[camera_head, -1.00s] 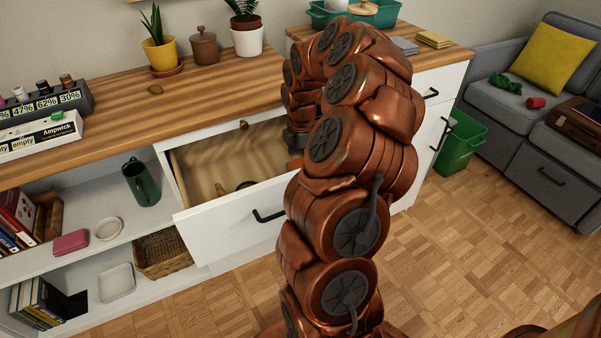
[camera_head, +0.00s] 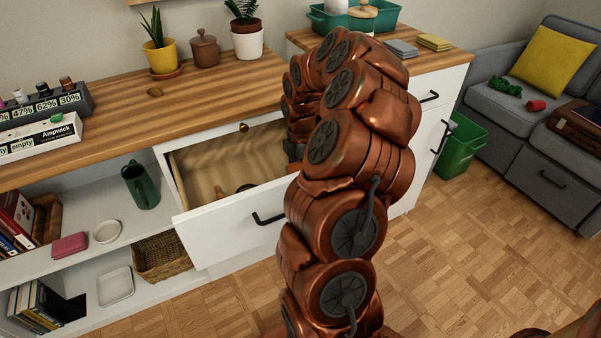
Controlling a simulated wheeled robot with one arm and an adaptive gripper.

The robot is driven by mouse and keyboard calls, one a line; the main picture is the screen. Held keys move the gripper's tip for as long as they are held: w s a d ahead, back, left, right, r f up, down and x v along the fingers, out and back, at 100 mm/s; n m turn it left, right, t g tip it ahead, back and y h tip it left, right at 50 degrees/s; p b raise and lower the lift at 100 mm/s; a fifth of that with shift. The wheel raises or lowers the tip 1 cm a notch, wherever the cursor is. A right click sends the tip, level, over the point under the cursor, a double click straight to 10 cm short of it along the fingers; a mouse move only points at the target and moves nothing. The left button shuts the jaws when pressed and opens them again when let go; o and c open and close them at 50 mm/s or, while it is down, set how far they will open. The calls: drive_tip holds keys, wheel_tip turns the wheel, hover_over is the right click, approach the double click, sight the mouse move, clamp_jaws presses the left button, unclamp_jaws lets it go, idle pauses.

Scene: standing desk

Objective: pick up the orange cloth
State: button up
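The orange cloth cannot be made out clearly now; the right part of the open drawer (camera_head: 225,222) is hidden behind my arm. My gripper (camera_head: 294,152) shows only as a dark piece at the end of my copper-coloured arm, low over or inside the right side of the drawer. Its fingertips are hidden, so I cannot tell whether it is open, shut or holding something.
The drawer also holds a dark round-ended item (camera_head: 244,188). Above it is a wooden desktop (camera_head: 215,92) with plants and a brown pot (camera_head: 204,50). Open shelves stand left with a green mug (camera_head: 140,186). A green bin (camera_head: 459,146) stands right.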

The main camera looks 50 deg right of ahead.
drive_tip(key=shift+r, duration=0.1)
wheel_tip(320, 180, up, 28)
drive_tip(key=p, duration=0.4)
